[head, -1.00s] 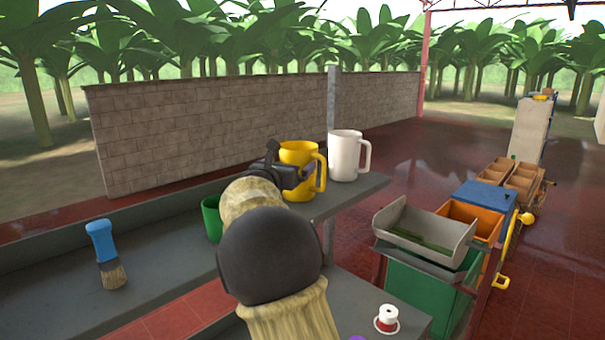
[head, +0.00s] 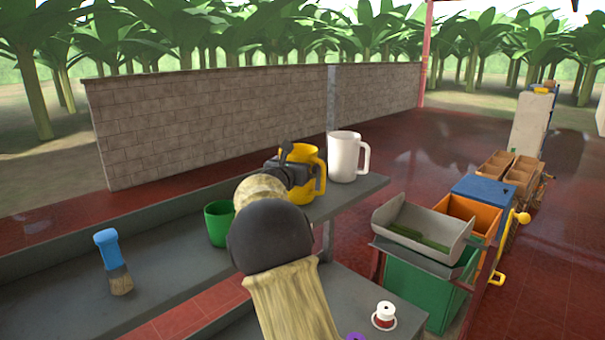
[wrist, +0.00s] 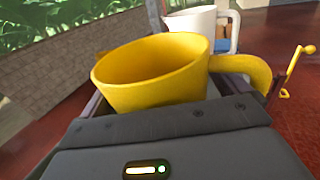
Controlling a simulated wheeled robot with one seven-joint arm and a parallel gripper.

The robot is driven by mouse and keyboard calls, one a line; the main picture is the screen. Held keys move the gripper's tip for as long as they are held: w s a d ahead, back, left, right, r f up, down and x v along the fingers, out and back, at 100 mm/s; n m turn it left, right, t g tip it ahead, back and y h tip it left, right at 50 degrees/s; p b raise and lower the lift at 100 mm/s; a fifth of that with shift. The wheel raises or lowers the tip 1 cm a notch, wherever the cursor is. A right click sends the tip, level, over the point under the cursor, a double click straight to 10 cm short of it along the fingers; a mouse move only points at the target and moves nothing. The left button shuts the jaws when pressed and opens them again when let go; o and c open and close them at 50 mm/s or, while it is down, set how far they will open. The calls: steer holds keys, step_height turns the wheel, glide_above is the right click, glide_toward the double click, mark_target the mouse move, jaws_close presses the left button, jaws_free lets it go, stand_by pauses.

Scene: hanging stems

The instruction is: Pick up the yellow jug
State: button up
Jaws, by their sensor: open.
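The yellow jug (head: 305,176) stands upright on the grey shelf, its handle to the right. In the wrist view the jug (wrist: 150,75) fills the middle, with its open rim facing up. My gripper (head: 296,172) is at the jug, with its jaws open around the jug's body, one finger on each side. In the wrist view the fingers of my gripper (wrist: 165,105) run forward beside the jug. I cannot tell whether they touch it. The lower body of the jug is hidden by my gripper.
A white jug (head: 343,158) stands just right of the yellow one. A green cup (head: 219,222) and a blue-handled brush (head: 112,258) stand to the left on the grey shelf (head: 60,295). A spool (head: 385,315) sits on a lower surface. A green bin (head: 425,290) is at right.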

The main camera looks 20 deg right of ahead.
steer(key=shift+w+a, duration=0.1)
steer(key=shift+a, duration=0.05)
steer(key=c, duration=0.7)
step_height(320, 180, up, 10)
stand_by(0.5)
stand_by(0.4)
